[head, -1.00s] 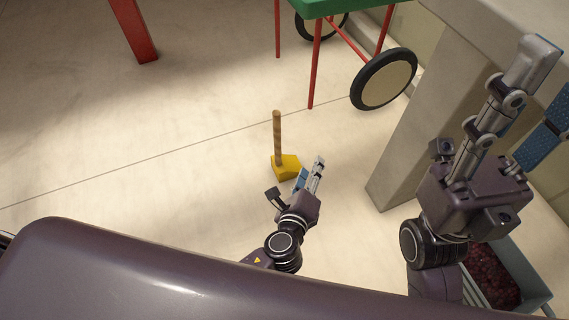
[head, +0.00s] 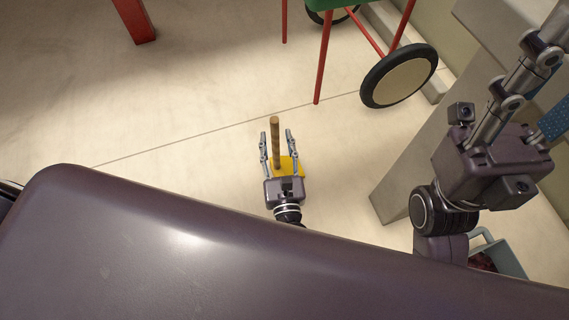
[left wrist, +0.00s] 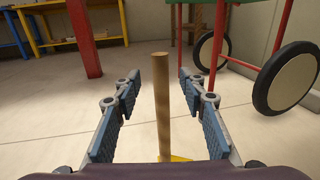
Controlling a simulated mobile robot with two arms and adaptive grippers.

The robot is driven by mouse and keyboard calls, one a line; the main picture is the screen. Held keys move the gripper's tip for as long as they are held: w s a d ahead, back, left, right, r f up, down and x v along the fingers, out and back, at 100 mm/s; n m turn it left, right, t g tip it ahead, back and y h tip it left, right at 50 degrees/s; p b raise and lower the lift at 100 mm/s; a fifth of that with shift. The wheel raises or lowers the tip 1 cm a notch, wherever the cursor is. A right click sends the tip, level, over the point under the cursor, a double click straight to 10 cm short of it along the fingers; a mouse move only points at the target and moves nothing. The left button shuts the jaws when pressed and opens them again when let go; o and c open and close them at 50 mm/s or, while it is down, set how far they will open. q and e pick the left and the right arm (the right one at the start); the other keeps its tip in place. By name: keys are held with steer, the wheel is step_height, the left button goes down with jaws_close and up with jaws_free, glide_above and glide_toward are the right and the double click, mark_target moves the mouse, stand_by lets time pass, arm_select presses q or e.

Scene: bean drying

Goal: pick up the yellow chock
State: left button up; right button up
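The yellow chock (head: 289,165) sits on the floor with an upright wooden handle (head: 275,141). My left gripper (head: 275,134) is open, with one finger on each side of the handle in the head view. In the left wrist view the handle (left wrist: 163,104) stands between the two blue-padded fingers, with gaps on both sides. Only a sliver of the chock's yellow body (left wrist: 178,158) shows there; the gripper housing hides the rest. My right gripper (head: 535,55) is raised at the right; its fingers run partly out of view, so its opening is unclear.
A green cart with red legs and a black-rimmed wheel (head: 399,75) stands beyond the chock. A pale block-like support (head: 420,150) is at right, with a grey-blue crate (head: 508,262) below it. A red post (head: 135,20) is at upper left. Floor around the chock is clear.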

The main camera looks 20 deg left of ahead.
mark_target(276, 128)
arm_select(q)
steer(key=b+x, duration=0.2)
steer(key=x, duration=0.3)
steer(key=shift+w+r, duration=0.1)
steer(key=shift+c, duration=0.4)
jaws_close()
steer(key=shift+r, duration=0.2)
